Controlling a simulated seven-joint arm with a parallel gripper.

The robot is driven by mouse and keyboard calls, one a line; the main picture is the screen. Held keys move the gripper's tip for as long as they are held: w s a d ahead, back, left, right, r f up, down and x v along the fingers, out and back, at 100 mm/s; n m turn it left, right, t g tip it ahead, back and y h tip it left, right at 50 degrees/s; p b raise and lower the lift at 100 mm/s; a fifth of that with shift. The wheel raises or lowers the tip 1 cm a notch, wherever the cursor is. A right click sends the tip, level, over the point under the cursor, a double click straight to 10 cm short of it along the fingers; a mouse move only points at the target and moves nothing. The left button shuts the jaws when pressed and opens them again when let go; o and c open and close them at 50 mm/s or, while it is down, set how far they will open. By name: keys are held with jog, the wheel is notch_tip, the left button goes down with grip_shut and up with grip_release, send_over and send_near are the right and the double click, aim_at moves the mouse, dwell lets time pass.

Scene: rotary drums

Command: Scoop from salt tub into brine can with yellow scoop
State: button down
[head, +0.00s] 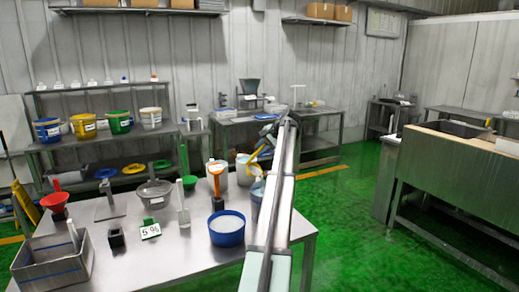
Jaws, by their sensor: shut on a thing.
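My gripper (268,134) is small in the head view, above the far right part of the steel table. It is shut on the yellow scoop (255,158), which hangs tilted below it, over or beside the pale containers there. A blue tub (227,240) full of white material, which looks like the salt tub, stands near the table's front right. Pale cans stand behind it: one (242,172) at the back and a bluish one (257,188) partly hidden by my arm. I cannot tell which is the brine can, or whether the scoop holds salt.
Bare tabletop lies left of the blue tub.

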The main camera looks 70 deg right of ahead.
jog(key=shift+s+a+f+t+h, duration=1.05)
jog(key=shift+s+f+t, duration=1.35)
jog(key=shift+s+t, duration=1.45)
jog(key=w+d+r+g, duration=0.1)
jog(key=w+g, duration=0.1)
jog(key=w+r+g+y, duration=0.1)
jog(key=w+r+g, duration=0.1)
jog(key=w+g, duration=0.1)
jog(key=w+d+r+g+y, duration=0.1)
jog(key=w+r+g, duration=0.1)
jog(key=w, duration=0.1)
jog(key=shift+d+r+g, duration=0.1)
jog(key=shift+d+g, duration=0.2)
jog(key=shift+g, duration=0.05)
jog(key=w+g, duration=0.1)
jog(key=w, duration=0.1)
jog(key=w+d+g+y, duration=0.1)
jog(key=w+g, duration=0.2)
jog(key=w+f+g, duration=0.1)
jog(key=w+d+g+y, duration=0.1)
jog(key=w+g, duration=0.1)
jog(key=shift+f, duration=0.4)
jog(key=shift+w+f+g, duration=0.4)
jog(key=shift+g, duration=0.2)
